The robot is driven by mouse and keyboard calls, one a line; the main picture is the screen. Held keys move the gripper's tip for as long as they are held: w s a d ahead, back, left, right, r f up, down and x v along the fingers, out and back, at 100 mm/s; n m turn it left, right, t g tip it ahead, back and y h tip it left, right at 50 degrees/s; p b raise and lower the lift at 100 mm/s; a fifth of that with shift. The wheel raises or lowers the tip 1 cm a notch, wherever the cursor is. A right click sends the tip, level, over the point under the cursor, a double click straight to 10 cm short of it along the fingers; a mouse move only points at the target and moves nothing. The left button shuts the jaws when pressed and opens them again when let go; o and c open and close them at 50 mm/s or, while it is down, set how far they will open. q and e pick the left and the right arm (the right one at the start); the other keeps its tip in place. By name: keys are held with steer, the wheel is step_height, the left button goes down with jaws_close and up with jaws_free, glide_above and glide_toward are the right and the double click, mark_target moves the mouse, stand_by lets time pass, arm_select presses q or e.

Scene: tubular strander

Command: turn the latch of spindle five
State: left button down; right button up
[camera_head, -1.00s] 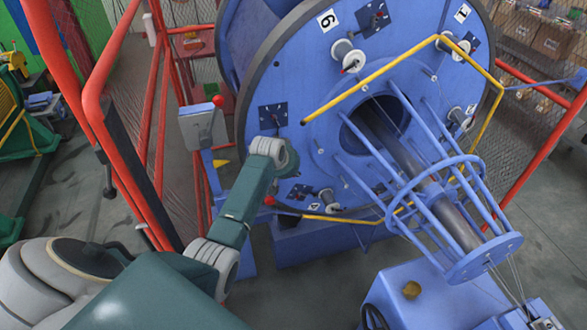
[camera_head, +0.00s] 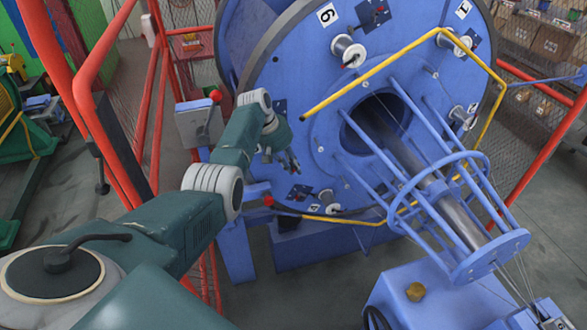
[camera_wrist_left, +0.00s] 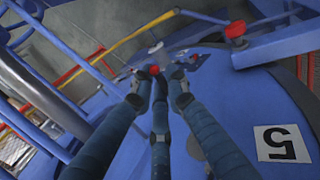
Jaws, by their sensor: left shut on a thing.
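The number 5 plate (camera_wrist_left: 283,143) sits upside down on the blue disc at the right of the left wrist view. Above and left of it, a small red-tipped latch (camera_wrist_left: 154,70) lies between the fingertips of my left gripper (camera_wrist_left: 156,76). The gripper is shut on it, and the fingers hide most of its body. In the head view my left gripper (camera_head: 291,161) reaches the lower left face of the large blue disc (camera_head: 290,75). My arm hides the spindle five area there. My right gripper is in neither current view.
A yellow bent rail (camera_head: 375,70) crosses in front of the disc. A blue cage of bars (camera_head: 440,185) sticks out from its centre. A red-knobbed lever (camera_head: 268,201) is just below my gripper. Red guard posts (camera_head: 150,120) and a grey box (camera_head: 197,122) stand left.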

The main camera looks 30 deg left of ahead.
arm_select(q)
steer(key=shift+a, duration=0.1)
stand_by(0.3)
steer(key=c, duration=1.8)
jaws_free()
steer(key=shift+a+f, duration=0.1)
steer(key=shift+r, duration=0.2)
steer(key=v, duration=1.1)
steer(key=shift+s+a+r, duration=0.1)
steer(key=shift+a+r, duration=0.1)
steer(key=shift+r, duration=0.05)
steer(key=shift+f, duration=0.1)
